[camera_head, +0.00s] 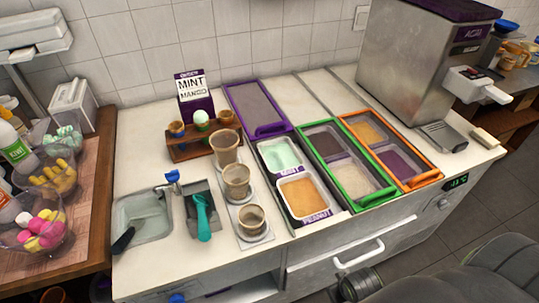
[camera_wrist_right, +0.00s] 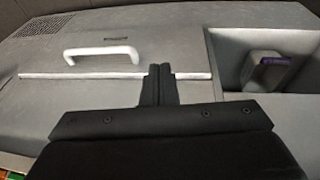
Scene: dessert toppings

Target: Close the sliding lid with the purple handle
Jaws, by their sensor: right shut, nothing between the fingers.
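The sliding lid with the purple frame (camera_head: 258,108) is slid to the back in the head view. Its purple handle (camera_head: 271,131) is at the lid's front end. In front of it, a tub of pale green mint topping (camera_head: 281,156) and a tub of tan peanut topping (camera_head: 302,198) are uncovered. My right gripper (camera_wrist_right: 160,70) is shut and empty in the right wrist view, in front of a grey panel with a white bar handle (camera_wrist_right: 101,54). Neither gripper shows in the head view, so my left gripper is out of sight.
The green-framed lid (camera_head: 345,162) and orange-framed lid (camera_head: 391,148) cover the tubs to the right. Stacked cups (camera_head: 236,182) stand left of the open tubs. A wooden rack (camera_head: 204,147) is behind them. A large metal machine (camera_head: 425,60) stands at the back right.

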